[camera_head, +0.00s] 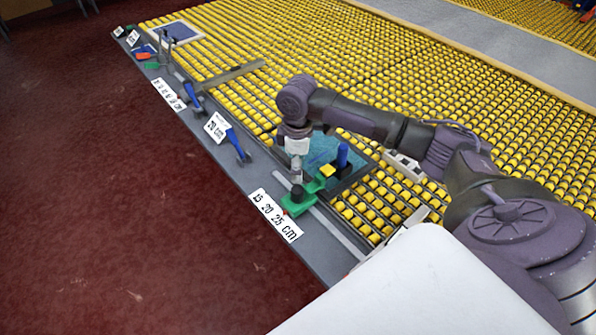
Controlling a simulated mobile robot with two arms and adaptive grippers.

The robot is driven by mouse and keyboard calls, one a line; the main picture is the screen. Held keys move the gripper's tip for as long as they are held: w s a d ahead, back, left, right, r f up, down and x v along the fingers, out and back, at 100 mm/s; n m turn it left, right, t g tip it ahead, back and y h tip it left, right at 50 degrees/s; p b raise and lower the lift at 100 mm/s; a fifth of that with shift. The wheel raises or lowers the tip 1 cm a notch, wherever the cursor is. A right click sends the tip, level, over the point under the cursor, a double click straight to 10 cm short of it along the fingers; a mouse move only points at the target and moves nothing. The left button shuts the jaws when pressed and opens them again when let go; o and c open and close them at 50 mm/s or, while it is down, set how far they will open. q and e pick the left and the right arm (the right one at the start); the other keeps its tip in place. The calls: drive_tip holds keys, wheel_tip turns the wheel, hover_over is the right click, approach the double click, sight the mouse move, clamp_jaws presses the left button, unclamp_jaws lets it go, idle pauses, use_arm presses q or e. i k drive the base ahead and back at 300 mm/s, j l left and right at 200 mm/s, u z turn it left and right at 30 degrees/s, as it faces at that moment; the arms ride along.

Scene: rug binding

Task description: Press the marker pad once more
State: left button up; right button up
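A green fixture (297,204) with a dark round knob (298,192) sits at the near edge of the roller bed, beside the card reading 15 20 25 cm. A small yellow block (327,170) lies just right of it, next to a blue upright handle (343,156) on a dark base. I cannot tell which of these parts is the marker pad. My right gripper (296,177) points down just above the dark knob. Whether it touches anything is too small to tell, and its fingers are not clear. My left gripper is out of view.
A teal sheet (320,149) lies under and behind my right gripper. Blue-handled tools (237,143) and number cards (216,126) line the grey edge strip. Yellow rollers (330,50) fill the bed behind. A white surface (420,285) fills the lower right. The red floor is clear.

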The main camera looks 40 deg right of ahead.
sight(328, 170)
drive_tip(key=k+j, duration=0.75)
drive_tip(key=j, duration=0.25)
